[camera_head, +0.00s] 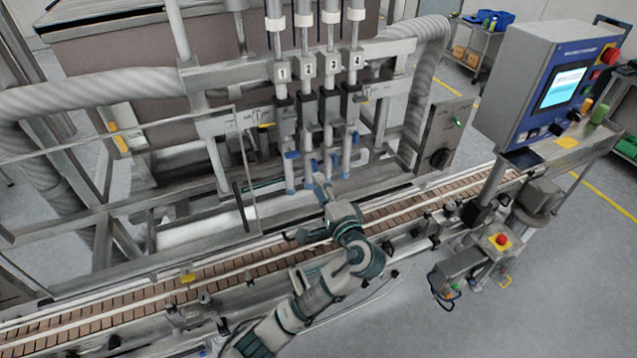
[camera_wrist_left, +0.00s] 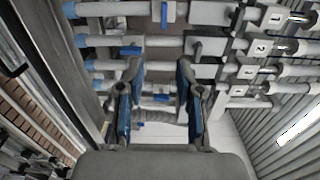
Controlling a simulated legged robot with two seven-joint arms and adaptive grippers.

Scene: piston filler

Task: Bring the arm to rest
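My left arm (camera_head: 300,305) comes in from the lower middle of the head view and reaches over the conveyor (camera_head: 225,275). My left gripper (camera_head: 310,208) is in front of and below the numbered filling nozzles (camera_head: 310,150). In the left wrist view the two fingers of the left gripper (camera_wrist_left: 158,78) stand apart with blue pads, and nothing shows held between them. Nozzle parts with blue pieces (camera_wrist_left: 130,50) lie beyond the fingers; I cannot tell the exact gap. My right gripper is in neither view.
The filler's frame and rails (camera_head: 160,240) surround the left side. A control box with a dark knob (camera_head: 440,140) and a blue control panel (camera_head: 555,80) stand to the right. A red emergency button (camera_head: 501,240) sits by the conveyor. Open floor (camera_head: 580,280) lies at the lower right.

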